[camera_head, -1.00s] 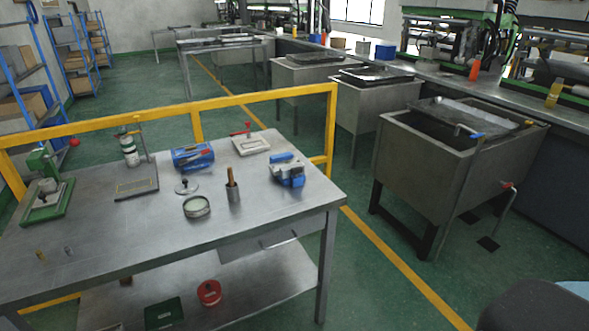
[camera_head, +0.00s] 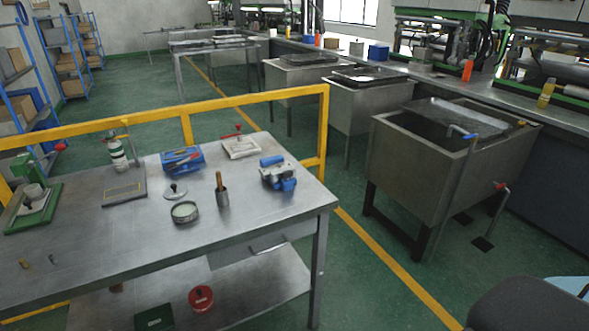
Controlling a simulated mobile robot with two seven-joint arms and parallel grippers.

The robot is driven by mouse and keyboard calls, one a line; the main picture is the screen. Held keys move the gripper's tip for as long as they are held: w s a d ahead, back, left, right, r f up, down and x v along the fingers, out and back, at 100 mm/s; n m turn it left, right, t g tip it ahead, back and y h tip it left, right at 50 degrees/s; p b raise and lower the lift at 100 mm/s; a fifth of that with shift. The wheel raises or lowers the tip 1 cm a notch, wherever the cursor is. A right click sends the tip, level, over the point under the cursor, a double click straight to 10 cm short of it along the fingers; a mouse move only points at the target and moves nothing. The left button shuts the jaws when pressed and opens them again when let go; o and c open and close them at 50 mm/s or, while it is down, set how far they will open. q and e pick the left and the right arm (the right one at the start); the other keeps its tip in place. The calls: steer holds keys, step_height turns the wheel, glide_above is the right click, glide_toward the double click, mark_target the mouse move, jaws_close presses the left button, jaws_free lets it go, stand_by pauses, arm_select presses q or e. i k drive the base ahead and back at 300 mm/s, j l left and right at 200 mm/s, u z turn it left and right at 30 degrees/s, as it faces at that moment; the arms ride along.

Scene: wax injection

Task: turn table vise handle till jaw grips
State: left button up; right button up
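The table vise (camera_head: 278,173) is a small blue and grey device on the right part of the steel workbench (camera_head: 255,214). It stands near the bench's right end, inside the yellow rail. Its handle and the gap between its jaws are too small to make out. Neither of my grippers shows in the head view, so nothing is seen touching the vise.
A cup with a wooden handle (camera_head: 221,194), a round tin (camera_head: 184,212) and a blue box (camera_head: 183,159) stand left of the vise. The yellow rail (camera_head: 255,97) runs behind the bench.

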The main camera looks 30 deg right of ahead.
mark_target(286, 174)
steer(key=i+l+u, duration=0.35)
steer(key=l, duration=2.5)
steer(key=l+u, duration=0.35)
steer(key=l, duration=2.5)
